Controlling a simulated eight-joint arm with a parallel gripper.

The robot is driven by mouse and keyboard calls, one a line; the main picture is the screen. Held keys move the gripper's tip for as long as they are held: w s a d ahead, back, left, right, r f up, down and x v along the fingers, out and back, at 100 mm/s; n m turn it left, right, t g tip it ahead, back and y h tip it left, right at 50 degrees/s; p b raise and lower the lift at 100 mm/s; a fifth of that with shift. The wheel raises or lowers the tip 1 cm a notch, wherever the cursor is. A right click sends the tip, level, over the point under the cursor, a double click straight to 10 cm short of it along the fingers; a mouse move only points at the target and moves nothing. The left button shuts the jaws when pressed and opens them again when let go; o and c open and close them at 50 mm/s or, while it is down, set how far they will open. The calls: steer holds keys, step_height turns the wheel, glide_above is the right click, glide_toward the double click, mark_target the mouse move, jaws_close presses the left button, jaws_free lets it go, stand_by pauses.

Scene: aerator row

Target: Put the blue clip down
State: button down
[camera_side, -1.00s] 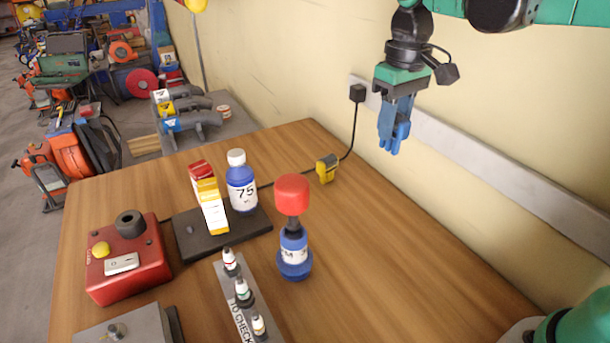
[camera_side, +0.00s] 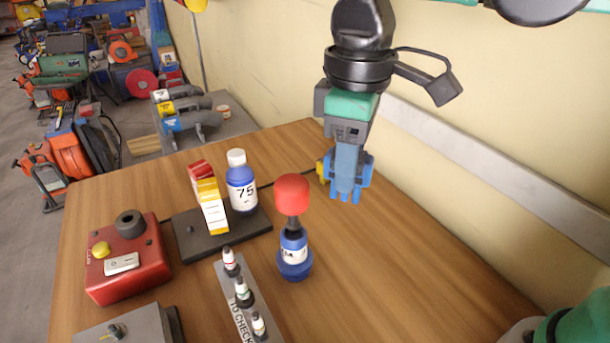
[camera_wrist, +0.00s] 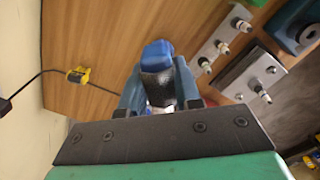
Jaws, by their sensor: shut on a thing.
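My gripper (camera_side: 346,190) hangs above the right part of the wooden table, pointing down, with its blue fingers closed. It is shut on the blue clip (camera_wrist: 157,50), which shows between the fingertips in the wrist view as a blue end with a dark textured part below it. The clip appears held clear of the table.
A blue bottle with a red knob (camera_side: 292,194) stands left of my gripper. Further left are a blue bottle marked 75 (camera_side: 241,180), a red box (camera_side: 128,262) and a strip of small bottles (camera_side: 237,310). A yellow device (camera_side: 321,169) lies behind. The table's right side is bare.

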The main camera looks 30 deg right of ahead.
steer(key=s+a+r+n, duration=0.1)
steer(key=s+a+n, duration=0.35)
steer(key=s, duration=0.35)
steer(key=s+a+n, duration=0.3)
steer(key=s+n, duration=0.2)
steer(key=s, duration=0.3)
steer(key=f, duration=1.9)
steer(key=shift+w+a, duration=0.15)
steer(key=shift+w, duration=0.1)
steer(key=c, duration=0.6)
jaws_free()
steer(key=shift+f, duration=0.1)
step_height(320, 180, up, 12)
steer(key=shift+f, duration=0.1)
steer(key=shift+o, duration=0.4)
steer(key=shift+r, duration=0.25)
